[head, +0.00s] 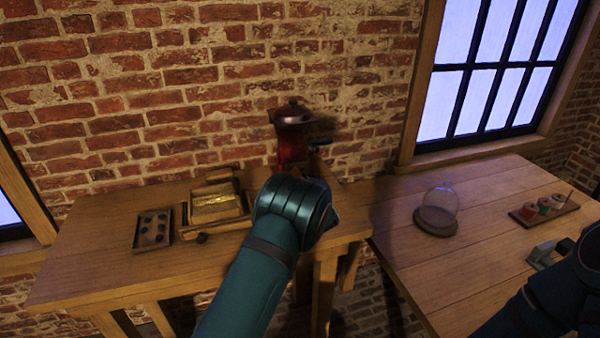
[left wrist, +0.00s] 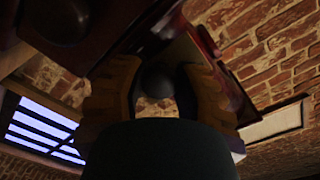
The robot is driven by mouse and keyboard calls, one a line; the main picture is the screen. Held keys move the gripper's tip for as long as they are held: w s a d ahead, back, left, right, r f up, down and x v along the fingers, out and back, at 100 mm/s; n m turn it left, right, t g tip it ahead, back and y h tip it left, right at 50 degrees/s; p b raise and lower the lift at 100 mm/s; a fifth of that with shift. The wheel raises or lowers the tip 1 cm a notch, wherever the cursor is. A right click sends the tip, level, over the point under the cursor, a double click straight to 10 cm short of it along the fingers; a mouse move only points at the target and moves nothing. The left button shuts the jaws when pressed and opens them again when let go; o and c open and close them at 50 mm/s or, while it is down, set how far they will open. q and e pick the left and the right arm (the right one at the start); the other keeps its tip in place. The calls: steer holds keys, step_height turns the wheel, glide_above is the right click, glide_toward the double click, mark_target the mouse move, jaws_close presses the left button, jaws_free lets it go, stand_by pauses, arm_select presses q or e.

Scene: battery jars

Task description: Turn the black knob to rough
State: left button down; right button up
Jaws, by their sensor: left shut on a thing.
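A dark red machine (head: 292,148) with a dark domed top stands at the back of the left table, against the brick wall. A dark crank-like part sticks out on its right side. My left arm reaches up in front of it and hides its lower part and the gripper in the head view. In the left wrist view, my left gripper (left wrist: 157,77) has its two fingers on either side of a round black knob (left wrist: 157,82) and is shut on it. The dark red machine (left wrist: 115,22) fills the top of that view. I cannot read any marking.
A wooden box with a brass-coloured plate (head: 212,208) and a dark tray of small round pieces (head: 152,231) lie left of my arm. The right table holds a glass dome (head: 438,207), a rack of coloured spools (head: 544,206) and a grey object (head: 541,256).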

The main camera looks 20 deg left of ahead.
arm_select(q)
steer(key=shift+m+p, duration=0.45)
steer(key=shift+m, duration=0.55)
steer(key=c, duration=0.6)
jaws_free()
steer(key=shift+s, duration=0.1)
steer(key=shift+f, duration=0.1)
